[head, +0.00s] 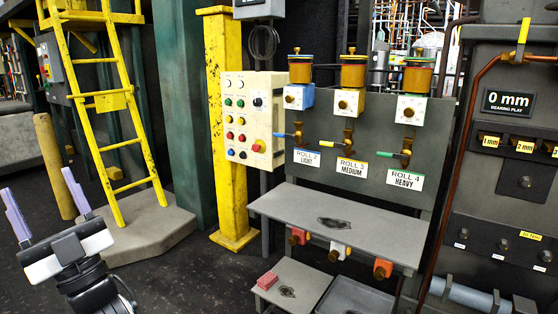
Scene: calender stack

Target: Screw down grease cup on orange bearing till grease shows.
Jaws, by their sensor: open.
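My gripper (38,182) is at the lower left, with its two pale purple fingers wide apart and nothing between them. It is well away from the grey stand. Under the stand's shelf is a row of small blocks: a red-orange block (299,236) at left, a white block (340,249) with an orange centre, and an orange block (382,268) at right. I cannot tell which is the orange bearing. The shelf's edge partly covers their tops. No grease cup or grease can be clearly made out.
Three amber cups, including the middle one (353,72), sit above taps on the back panel (326,120). A grey shelf (290,205) projects below. A red block (267,281) lies on a low table (300,275). A yellow post (232,150) and ladder (118,100) stand left.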

